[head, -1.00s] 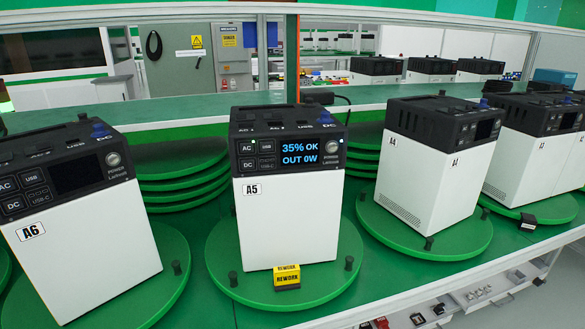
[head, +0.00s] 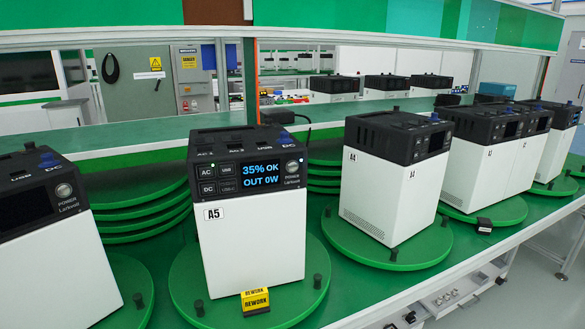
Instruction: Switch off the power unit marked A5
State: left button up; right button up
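The power unit marked A5 (head: 250,235) stands upright on a round green turntable (head: 187,285) left of centre in the head view. It has a white body and a black top panel. Its screen (head: 261,175) is lit and reads "35% OK" and "OUT 0W". A round power button (head: 292,167) is to the right of the screen. AC, USB, DC and USB-C buttons (head: 217,179) are to its left, with a small light near AC. A yellow REWORK marker (head: 255,300) stands in front of the unit. Neither of my grippers is in view.
Another unit (head: 50,250) with a dark screen stands at the left edge on its own turntable. A unit with a dark screen (head: 385,195) stands to the right, with more units (head: 490,165) beyond. Empty green discs (head: 140,205) are stacked behind.

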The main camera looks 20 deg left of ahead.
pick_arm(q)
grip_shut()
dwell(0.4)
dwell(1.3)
